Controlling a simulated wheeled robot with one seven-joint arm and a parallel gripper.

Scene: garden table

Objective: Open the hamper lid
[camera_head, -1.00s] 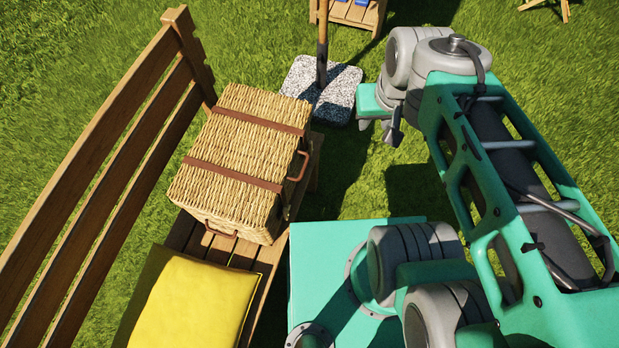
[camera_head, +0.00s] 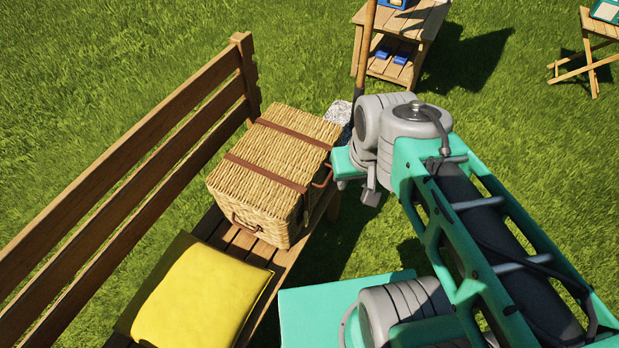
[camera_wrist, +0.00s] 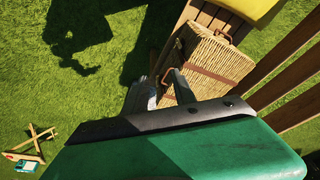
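The wicker hamper (camera_head: 258,185) sits on the wooden bench with its lid (camera_head: 285,150) shut. Two brown straps cross the lid, and a brown handle (camera_head: 323,177) is on its right side. In the wrist view the hamper (camera_wrist: 215,65) is at upper right, past the fingers. My gripper (camera_head: 370,190) is just right of the hamper in the head view, near the handle, with a small gap visible. Its fingers (camera_wrist: 157,92) look apart and empty in the wrist view. My own arm partly hides the fingertips in the head view.
A yellow cushion (camera_head: 200,298) lies on the bench in front of the hamper. The slatted bench back (camera_head: 120,170) rises on the left. A pole (camera_head: 364,50) stands behind my wrist. A small wooden table (camera_head: 412,35) is farther back; open grass lies around.

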